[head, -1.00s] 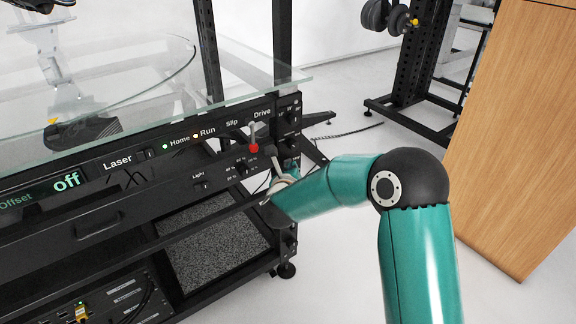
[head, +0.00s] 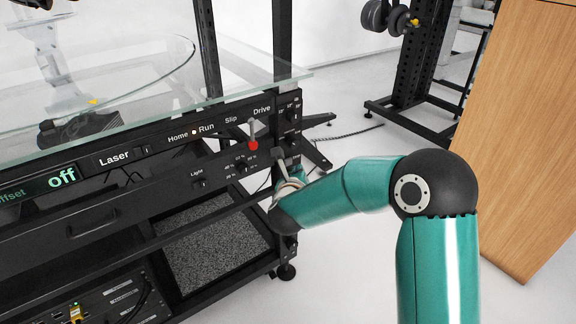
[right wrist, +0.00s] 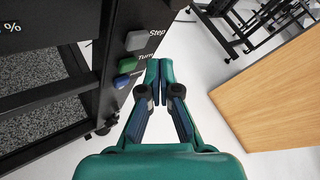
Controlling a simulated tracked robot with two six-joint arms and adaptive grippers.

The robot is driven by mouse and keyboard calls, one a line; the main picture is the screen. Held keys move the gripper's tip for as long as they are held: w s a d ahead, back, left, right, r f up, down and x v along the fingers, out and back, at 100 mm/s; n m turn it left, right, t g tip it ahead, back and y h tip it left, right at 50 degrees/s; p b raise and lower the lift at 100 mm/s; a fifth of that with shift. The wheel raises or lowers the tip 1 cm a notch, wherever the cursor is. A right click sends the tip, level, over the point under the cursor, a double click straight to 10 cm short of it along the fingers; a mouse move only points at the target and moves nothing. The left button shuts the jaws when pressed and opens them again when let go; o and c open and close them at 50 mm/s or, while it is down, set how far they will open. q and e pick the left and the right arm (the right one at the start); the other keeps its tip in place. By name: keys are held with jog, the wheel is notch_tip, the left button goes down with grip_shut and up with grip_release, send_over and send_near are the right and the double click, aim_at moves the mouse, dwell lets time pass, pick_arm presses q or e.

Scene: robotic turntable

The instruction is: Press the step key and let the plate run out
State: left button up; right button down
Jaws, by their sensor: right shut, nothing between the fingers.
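The grey step key (right wrist: 136,40), labelled "Step", is on the panel's end face in the right wrist view. A green key labelled "Turn" (right wrist: 128,65) and a blue key (right wrist: 121,81) sit below it. My right gripper (right wrist: 158,68) is shut and empty, its tips just right of the keys, with a gap showing in the picture. In the head view the right gripper (head: 283,165) is small beside the panel's right end. The plate's round edge (head: 193,60) and a yellow mark (head: 93,102) show at the left. My left gripper is not in view.
The black front panel (head: 213,155) carries a red-tipped lever (head: 253,144); the lamp by "Run" is lit and its display reads "off". A glass sheet (head: 250,75) overhangs the panel. A wooden board (head: 515,140) stands at the right, with open floor between.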

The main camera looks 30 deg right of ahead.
jog(key=s+b, duration=0.2)
jog(key=s, duration=0.2)
jog(key=shift+s+d, duration=0.1)
jog(key=shift+d, duration=0.1)
dwell(2.6)
jog(key=s+a+f+n+g+y+p, duration=0.1)
jog(key=s+a+f+n+g+y, duration=0.2)
jog(key=a+f+n, duration=0.6)
jog(key=s+a+f+n+y, duration=0.2)
jog(key=a+f+n+y, duration=0.25)
jog(key=f+n, duration=0.7)
jog(key=s+a+f+n+g+y, duration=0.2)
jog(key=s+a+f+n, duration=0.1)
jog(key=s, duration=0.4)
jog(key=s+a+f+n+g+y, duration=0.1)
jog(key=s+a+f+n+g, duration=0.2)
jog(key=s+f+n, duration=0.3)
jog(key=s+a+f+n+g+y, duration=0.2)
jog(key=s+a+f+n, duration=0.2)
jog(key=s+n, duration=0.2)
jog(key=shift+s+a+f+n+g+y+p, duration=0.25)
jog(key=shift+s+f+n+g+y+p, duration=0.15)
jog(key=shift+s, duration=0.7)
